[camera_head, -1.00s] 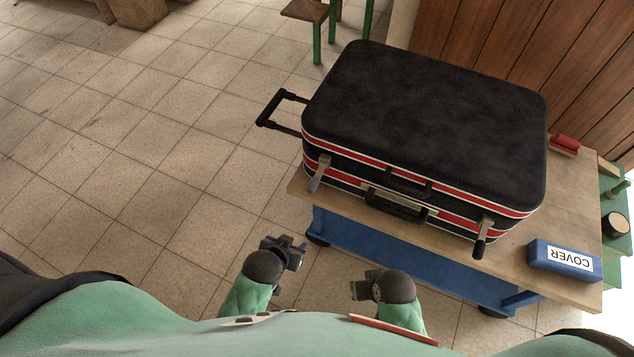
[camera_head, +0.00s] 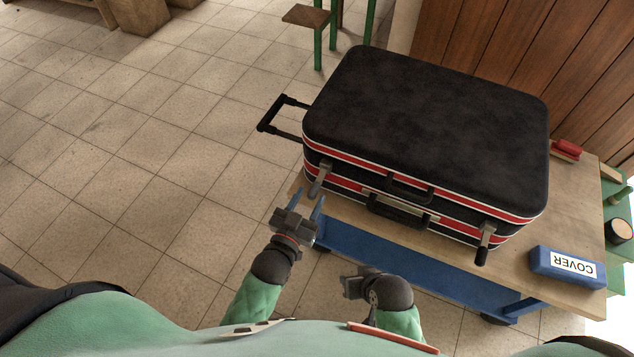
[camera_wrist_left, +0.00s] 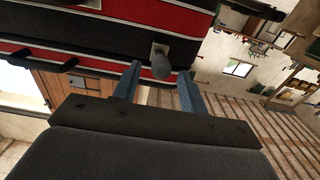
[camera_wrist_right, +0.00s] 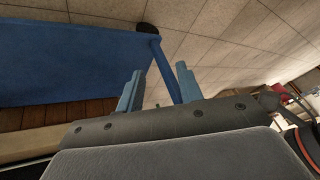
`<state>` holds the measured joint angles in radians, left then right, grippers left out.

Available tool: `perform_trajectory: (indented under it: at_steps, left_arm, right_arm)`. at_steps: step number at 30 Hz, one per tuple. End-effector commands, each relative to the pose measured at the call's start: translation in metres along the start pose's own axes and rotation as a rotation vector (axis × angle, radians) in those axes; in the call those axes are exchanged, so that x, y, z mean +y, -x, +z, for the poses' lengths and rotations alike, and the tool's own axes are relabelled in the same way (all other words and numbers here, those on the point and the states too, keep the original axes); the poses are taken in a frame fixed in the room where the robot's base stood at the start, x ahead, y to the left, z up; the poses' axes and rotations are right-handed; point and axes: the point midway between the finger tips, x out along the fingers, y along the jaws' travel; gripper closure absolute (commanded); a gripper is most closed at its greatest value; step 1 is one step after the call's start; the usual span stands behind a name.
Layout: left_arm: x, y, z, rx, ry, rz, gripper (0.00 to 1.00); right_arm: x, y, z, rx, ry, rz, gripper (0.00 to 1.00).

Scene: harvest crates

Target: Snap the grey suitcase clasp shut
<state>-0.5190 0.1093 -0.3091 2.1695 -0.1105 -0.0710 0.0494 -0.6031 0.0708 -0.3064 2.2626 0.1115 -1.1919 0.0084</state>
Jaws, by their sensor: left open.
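The black suitcase (camera_head: 430,120) with red and white bands lies flat on the table, lid down. A grey clasp (camera_head: 320,178) on its left front sticks outward from the side. A second lever-like clasp (camera_head: 485,240) sits at the right front, beside the carry handle (camera_head: 400,208). My left gripper (camera_head: 307,200) is open and empty, just in front of and below the left clasp. In the left wrist view the clasp's rounded end (camera_wrist_left: 160,66) shows between and beyond the blue fingers (camera_wrist_left: 157,86). My right gripper (camera_head: 350,284) is lower, apart from the suitcase; its fingers (camera_wrist_right: 158,85) are spread and empty.
The wooden table (camera_head: 560,225) has a blue frame (camera_head: 400,262). A blue block marked COVER (camera_head: 567,265) lies at its right front. A red object (camera_head: 567,148) lies at the back right. The suitcase's pull handle (camera_head: 272,113) juts left. Open tiled floor lies left.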

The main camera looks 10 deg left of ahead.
Motion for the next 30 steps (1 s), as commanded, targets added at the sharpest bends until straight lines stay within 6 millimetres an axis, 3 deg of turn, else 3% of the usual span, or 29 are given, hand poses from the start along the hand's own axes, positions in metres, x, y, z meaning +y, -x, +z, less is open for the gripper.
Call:
perform_trajectory:
  at_steps: [6,12,24,25,30]
  left_arm:
    - [0.000,-0.030,-0.002,0.001,-0.001,0.000,0.57]
    - [0.000,-0.048,-0.001,0.000,0.000,0.000,0.57]
    - [0.000,-0.053,0.000,-0.001,0.000,0.000,0.57]
    - [0.000,-0.053,0.000,-0.001,0.000,0.000,0.59]
    - [0.000,-0.053,0.000,-0.001,0.000,0.000,0.93]
  right_arm:
    - [-0.003,0.017,-0.005,-0.014,0.002,-0.002,0.64]
    - [-0.005,0.027,-0.008,-0.025,0.003,-0.003,0.64]
    - [-0.006,0.031,-0.009,-0.027,0.004,-0.004,0.64]
    - [-0.006,0.031,-0.009,-0.027,0.004,-0.004,0.64]
    - [-0.006,0.030,-0.008,-0.029,0.003,-0.003,0.64]
